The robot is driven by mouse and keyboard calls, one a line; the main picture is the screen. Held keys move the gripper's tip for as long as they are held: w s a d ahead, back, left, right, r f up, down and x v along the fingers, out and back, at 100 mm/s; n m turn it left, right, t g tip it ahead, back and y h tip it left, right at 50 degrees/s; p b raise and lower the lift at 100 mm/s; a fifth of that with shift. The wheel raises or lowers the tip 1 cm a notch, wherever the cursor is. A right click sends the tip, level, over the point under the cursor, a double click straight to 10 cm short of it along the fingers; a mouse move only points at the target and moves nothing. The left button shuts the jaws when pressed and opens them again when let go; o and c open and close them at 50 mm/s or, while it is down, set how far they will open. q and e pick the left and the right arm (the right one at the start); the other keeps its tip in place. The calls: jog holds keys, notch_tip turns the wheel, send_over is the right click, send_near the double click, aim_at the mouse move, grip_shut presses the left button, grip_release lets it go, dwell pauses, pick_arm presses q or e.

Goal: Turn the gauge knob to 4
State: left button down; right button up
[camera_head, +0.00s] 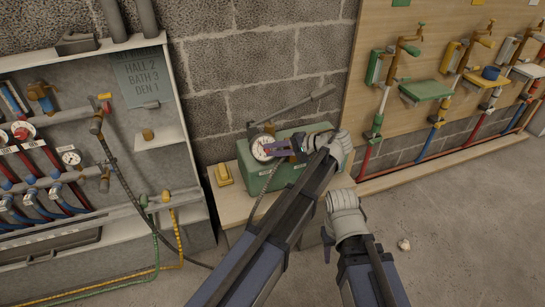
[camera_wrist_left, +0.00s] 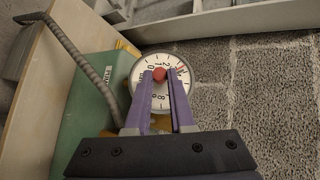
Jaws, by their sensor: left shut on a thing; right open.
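The gauge (camera_head: 262,147) is a white round dial on the green box (camera_head: 284,174), on a low wooden bench by the block wall. In the left wrist view the dial (camera_wrist_left: 152,97) has black numbers and a red knob (camera_wrist_left: 159,75) in front of its face. My left gripper (camera_head: 275,149) has its purple fingers at the dial. In the left wrist view they (camera_wrist_left: 161,79) are shut on the red knob, one on each side. The fingers cover part of the dial, and I cannot read its setting. My right gripper (camera_head: 327,246) is open and empty, low over the floor, away from the gauge.
A dark hose (camera_wrist_left: 72,50) runs beside the green box. A yellow object (camera_head: 223,174) sits on the bench (camera_head: 231,200) left of the box. A pipe rack (camera_head: 60,165) stands at left, and a tap board (camera_head: 440,40) at right. The floor at right is mostly clear.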

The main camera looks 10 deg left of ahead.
pick_arm(q)
jog(key=shift+s+f+m+t+y+b, duration=0.1)
jog(key=shift+f+m+t+y+b, duration=0.25)
jog(key=shift+m+y+b, duration=0.7)
pick_arm(e)
jog(key=shift+d+f, duration=0.1)
jog(key=shift+f, duration=1.6)
pick_arm(q)
jog(key=shift+r+h, duration=0.1)
jog(key=shift+h, duration=0.25)
jog(key=c, duration=0.8)
grip_release()
jog(key=shift+o, duration=0.2)
jog(key=shift+d+r, duration=0.1)
jog(key=shift+d, duration=0.05)
pick_arm(e)
jog(key=shift+d, duration=0.1)
